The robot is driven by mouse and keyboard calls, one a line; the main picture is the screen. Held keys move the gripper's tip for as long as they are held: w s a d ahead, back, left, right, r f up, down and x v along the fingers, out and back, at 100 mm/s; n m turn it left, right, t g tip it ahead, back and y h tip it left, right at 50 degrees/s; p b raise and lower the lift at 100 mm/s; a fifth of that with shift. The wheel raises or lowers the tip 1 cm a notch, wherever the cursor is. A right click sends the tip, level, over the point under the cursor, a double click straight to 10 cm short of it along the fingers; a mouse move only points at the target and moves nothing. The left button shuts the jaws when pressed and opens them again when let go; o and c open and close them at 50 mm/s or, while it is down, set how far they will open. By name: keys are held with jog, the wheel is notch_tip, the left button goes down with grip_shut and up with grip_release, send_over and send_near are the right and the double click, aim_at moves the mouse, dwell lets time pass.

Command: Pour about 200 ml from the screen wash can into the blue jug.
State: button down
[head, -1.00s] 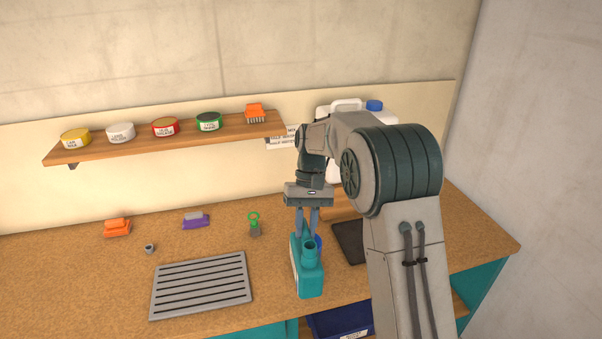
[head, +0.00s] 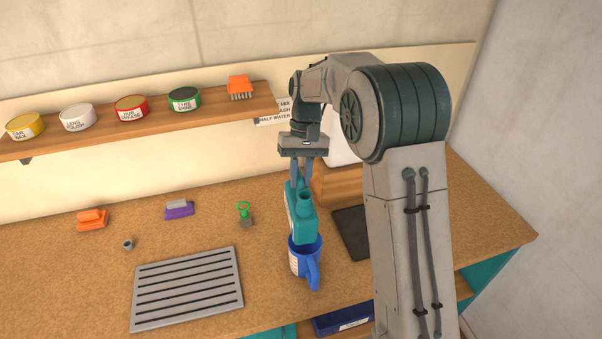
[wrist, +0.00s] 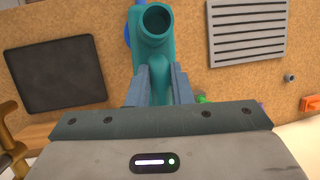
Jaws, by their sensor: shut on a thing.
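The teal screen wash can (head: 302,218) is in my gripper (head: 302,176), which is shut on its upper part. The can looks roughly upright, raised above the worktop, with its open mouth facing up; the mouth also shows in the wrist view (wrist: 156,20). The blue jug (head: 306,262) stands on the worktop, its handle toward the front. In the head view the can's lower end overlaps the jug's rim; I cannot tell whether they touch. In the wrist view only a sliver of the jug (wrist: 127,36) shows behind the can. The jug's contents are hidden.
A grey slatted grille (head: 188,288) lies left of the jug, and a dark mat (head: 352,232) lies to its right. A shelf (head: 140,124) holds several tins.

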jog(key=shift+s+d+r+t, duration=0.1)
jog(key=shift+s+r+t, duration=0.15)
jog(key=shift+r+t, duration=0.35)
jog(key=shift+w+f, duration=0.1)
jog(key=shift+w, duration=0.15)
jog(key=shift+s+t+b, duration=0.2)
jog(key=shift+t+b, duration=0.2)
jog(key=shift+b, duration=0.6)
jog(key=shift+r, duration=0.2)
jog(key=shift+s+r+t+y+b, duration=0.1)
jog(key=shift+r+t+y+b, duration=0.3)
jog(key=shift+t+b, duration=0.65)
jog(key=shift+s+t+b, duration=0.15)
jog(key=shift+t+b, duration=0.1)
jog(key=shift+b, duration=1.45)
jog(key=shift+s+d+r+t+b, duration=0.15)
jog(key=shift+t+b, duration=0.55)
jog(key=shift+b, duration=0.7)
jog(key=shift+s+f+t+b, duration=0.2)
jog(key=shift+t+b, duration=0.1)
jog(key=shift+b, duration=0.75)
jog(key=shift+s+n+t+y+b, duration=0.35)
jog(key=shift+t+b, duration=0.45)
jog(key=shift+b, duration=1.45)
